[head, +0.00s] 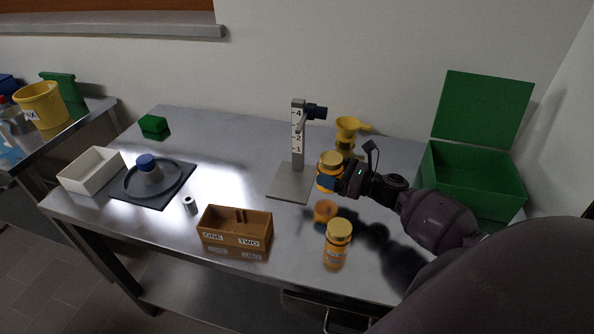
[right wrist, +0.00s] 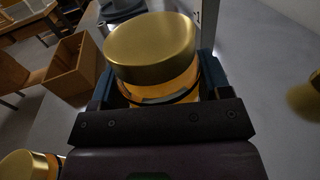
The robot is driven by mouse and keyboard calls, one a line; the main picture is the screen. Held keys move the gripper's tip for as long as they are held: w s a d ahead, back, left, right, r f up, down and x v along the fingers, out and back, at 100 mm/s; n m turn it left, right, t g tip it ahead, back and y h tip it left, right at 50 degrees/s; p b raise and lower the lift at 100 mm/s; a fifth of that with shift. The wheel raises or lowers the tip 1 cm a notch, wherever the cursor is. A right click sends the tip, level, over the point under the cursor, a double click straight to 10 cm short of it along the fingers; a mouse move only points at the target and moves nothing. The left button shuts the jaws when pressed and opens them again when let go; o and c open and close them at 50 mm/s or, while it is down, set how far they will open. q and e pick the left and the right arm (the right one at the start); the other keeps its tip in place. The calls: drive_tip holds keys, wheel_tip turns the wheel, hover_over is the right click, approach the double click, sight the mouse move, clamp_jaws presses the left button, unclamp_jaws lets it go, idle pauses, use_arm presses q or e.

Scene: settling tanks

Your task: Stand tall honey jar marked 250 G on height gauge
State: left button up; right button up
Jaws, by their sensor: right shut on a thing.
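My right gripper (head: 328,182) is shut on an amber honey jar with a gold lid (head: 331,160). The held jar is upright above the table, just right of the height gauge, and apart from it. In the right wrist view the gold lid (right wrist: 152,48) fills the space between the fingers (right wrist: 150,85); the jar's label is hidden. The height gauge (head: 298,135) has a flat grey base plate (head: 287,187), bare on top, and a numbered upright. A second gold-lidded jar (head: 337,243) stands at the table's front; its label is too small to read. My left gripper is not in view.
A brown box marked ONE and TWO (head: 235,228) stands front left of the gauge. A yellow funnel-like item (head: 347,128) is behind the held jar. An open green box (head: 475,175) stands right. A white tray (head: 90,172) and a dark mat (head: 176,184) lie left.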

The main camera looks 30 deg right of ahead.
drive_tip(key=x, duration=0.9)
drive_tip(key=shift+w+a, duration=0.15)
drive_tip(key=shift+w, duration=0.15)
drive_tip(key=shift+f, duration=1.9)
drive_tip(key=o, duration=0.7)
drive_tip(key=shift+f, duration=0.15)
drive_tip(key=o, duration=0.5)
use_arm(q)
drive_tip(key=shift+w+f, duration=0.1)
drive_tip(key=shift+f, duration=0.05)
